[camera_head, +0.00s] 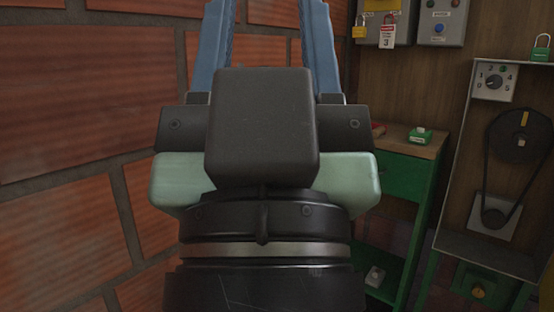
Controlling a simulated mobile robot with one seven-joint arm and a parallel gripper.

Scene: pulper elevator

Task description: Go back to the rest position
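My gripper (269,12) is in the middle of the head view, seen from behind and pointing up and away. Its two blue fingers stand well apart, with brick wall showing between them. The fingertips are cut off by the top edge. I see nothing held between the visible parts of the fingers. The gripper's dark body and pale green housing hide much of the scene behind.
A brick wall (70,100) fills the left. At right stand a green table (402,178) with a green-and-white item (420,135), and a panel with a dial (494,82) and belt pulleys (520,135).

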